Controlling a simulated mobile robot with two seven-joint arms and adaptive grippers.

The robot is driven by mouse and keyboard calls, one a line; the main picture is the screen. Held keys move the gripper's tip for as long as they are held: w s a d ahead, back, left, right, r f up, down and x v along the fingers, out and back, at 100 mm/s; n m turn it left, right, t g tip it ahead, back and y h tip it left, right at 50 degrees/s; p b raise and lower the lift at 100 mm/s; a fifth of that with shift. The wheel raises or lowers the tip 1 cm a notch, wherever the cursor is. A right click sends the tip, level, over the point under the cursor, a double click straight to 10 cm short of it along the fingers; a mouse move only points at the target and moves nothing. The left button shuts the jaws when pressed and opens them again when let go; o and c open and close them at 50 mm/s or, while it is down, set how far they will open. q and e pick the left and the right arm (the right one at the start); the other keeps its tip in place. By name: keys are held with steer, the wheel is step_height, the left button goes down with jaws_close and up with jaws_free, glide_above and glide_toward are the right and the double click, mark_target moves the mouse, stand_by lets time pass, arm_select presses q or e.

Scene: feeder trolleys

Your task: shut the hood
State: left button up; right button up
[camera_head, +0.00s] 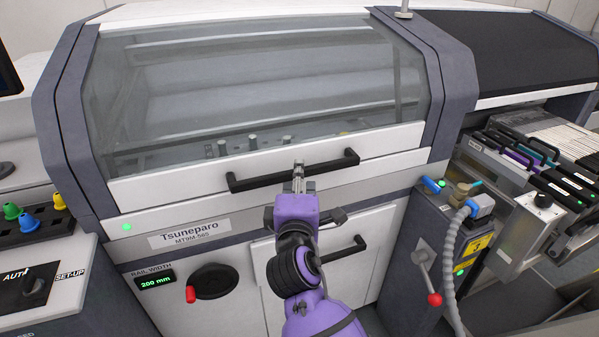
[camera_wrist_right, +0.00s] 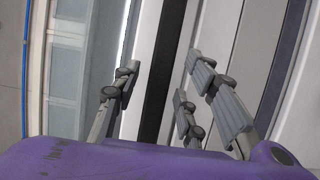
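The hood (camera_head: 250,85) is a clear window in a white frame, with a black bar handle (camera_head: 245,182) on its front edge. It looks down, its lower edge along the white front panel, with no clear gap between them. My right gripper (camera_head: 298,176) is at the middle of the handle. In the right wrist view the dark handle bar (camera_wrist_right: 158,65) runs between the spread fingers of my right gripper (camera_wrist_right: 165,92). The fingers are open, with space on both sides of the bar; contact cannot be told. My left gripper is not in view.
A lower panel with a second black handle (camera_head: 345,250) is below. A crank wheel (camera_head: 214,282) with a red knob sits lower left. To the right are a grey hose (camera_head: 452,260), a red-knobbed lever (camera_head: 434,298) and a bank of feeders (camera_head: 530,160).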

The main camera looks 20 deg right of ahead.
steer(key=shift+x, duration=1.2)
steer(key=shift+a, duration=0.1)
jaws_close()
